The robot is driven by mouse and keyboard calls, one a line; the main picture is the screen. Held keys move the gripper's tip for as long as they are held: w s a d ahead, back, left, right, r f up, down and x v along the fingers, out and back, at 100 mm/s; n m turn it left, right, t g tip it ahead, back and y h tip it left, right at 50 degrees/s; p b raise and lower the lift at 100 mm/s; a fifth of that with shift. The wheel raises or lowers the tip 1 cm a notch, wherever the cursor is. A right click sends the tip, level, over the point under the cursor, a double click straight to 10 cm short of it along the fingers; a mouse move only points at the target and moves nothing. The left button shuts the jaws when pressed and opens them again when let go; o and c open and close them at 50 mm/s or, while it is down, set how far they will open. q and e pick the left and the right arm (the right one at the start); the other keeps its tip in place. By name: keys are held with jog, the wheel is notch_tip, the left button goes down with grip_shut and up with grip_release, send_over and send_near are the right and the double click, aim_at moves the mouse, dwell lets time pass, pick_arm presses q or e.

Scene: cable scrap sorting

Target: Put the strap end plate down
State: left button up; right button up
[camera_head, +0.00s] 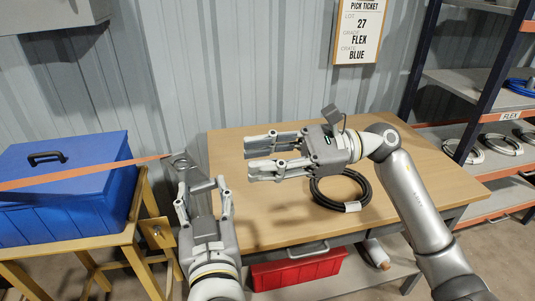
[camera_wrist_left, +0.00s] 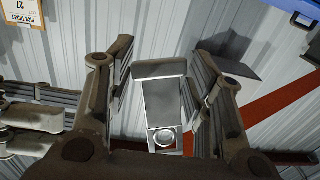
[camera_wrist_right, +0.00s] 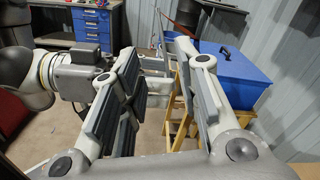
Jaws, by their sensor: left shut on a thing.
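The strap end plate (camera_head: 190,170) is a grey metal piece at the tips of my left gripper (camera_head: 203,186). In the left wrist view the plate (camera_wrist_left: 165,98) sits between the two fingers, with a round hole in its lower end. An orange-brown strap (camera_head: 80,172) runs from the plate leftward across the blue case (camera_head: 62,195); a red-brown band also shows in the left wrist view (camera_wrist_left: 270,110). The plate is above the left edge of the wooden table (camera_head: 290,225). My right gripper (camera_head: 272,153) is open and empty above the table.
A black cable coil (camera_head: 325,198) with a white tag lies on the table beneath my right arm. The blue case stands on a yellow stand (camera_head: 75,251). A red bin (camera_head: 297,272) sits below the table. Shelves with coils (camera_head: 497,144) stand at the right.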

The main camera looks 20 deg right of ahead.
aim_at(191, 166)
pick_arm(q)
jog(key=shift+d+r, duration=0.1)
pick_arm(e)
jog(key=a, duration=1.1)
jog(key=shift+w+a, duration=0.1)
jog(key=shift+w, duration=0.2)
jog(key=shift+c, duration=0.4)
grip_shut()
pick_arm(q)
jog(key=o, duration=1.4)
jog(key=shift+o, duration=0.2)
